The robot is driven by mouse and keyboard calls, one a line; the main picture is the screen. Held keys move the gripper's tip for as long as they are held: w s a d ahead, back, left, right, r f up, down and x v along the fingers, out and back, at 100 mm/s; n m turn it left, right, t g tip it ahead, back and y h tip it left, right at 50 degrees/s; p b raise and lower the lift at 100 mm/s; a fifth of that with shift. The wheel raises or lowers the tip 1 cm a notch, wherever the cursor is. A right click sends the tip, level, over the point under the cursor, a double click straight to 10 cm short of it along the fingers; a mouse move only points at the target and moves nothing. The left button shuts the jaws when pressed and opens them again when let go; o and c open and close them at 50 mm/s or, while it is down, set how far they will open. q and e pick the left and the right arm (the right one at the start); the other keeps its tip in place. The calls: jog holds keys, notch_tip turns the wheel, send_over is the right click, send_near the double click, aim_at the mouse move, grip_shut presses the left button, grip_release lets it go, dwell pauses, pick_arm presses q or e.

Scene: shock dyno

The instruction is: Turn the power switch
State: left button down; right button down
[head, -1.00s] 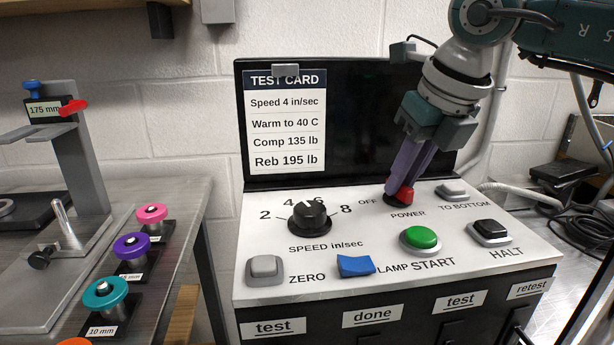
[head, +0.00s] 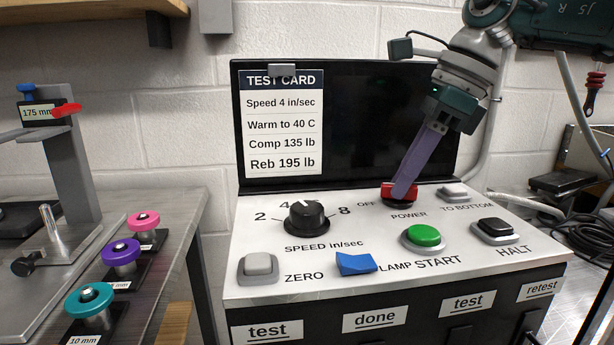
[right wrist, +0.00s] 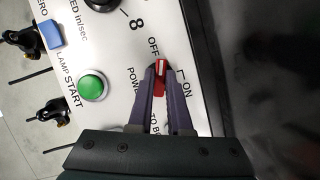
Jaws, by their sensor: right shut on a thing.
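The power switch is a red knob (head: 393,190) on the white top panel, between the OFF mark and the POWER label. My right gripper (head: 403,192) reaches down to it from the upper right, its purple fingers shut on the knob. The right wrist view shows the red knob (right wrist: 160,77) between the two fingertips of the gripper (right wrist: 159,80). A white line on the knob points up in that view, nearer the OFF label than the ON label. The knob's sides are partly hidden by the fingers. My left gripper is not in view.
The black speed dial (head: 306,217) is left of the switch. The green START button (head: 424,236), black HALT button (head: 497,229) and grey TO BOTTOM button (head: 453,192) sit close by. A dark screen (head: 375,110) with the test card (head: 282,125) stands behind.

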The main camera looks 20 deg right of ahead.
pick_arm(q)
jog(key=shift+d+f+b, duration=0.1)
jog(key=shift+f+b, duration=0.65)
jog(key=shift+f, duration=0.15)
pick_arm(e)
jog(key=shift+w+n+g+y, duration=0.1)
jog(key=shift+n+g+y, duration=0.4)
jog(key=shift+n, duration=1.5)
jog(key=shift+g, duration=0.3)
jog(key=shift+h, duration=0.3)
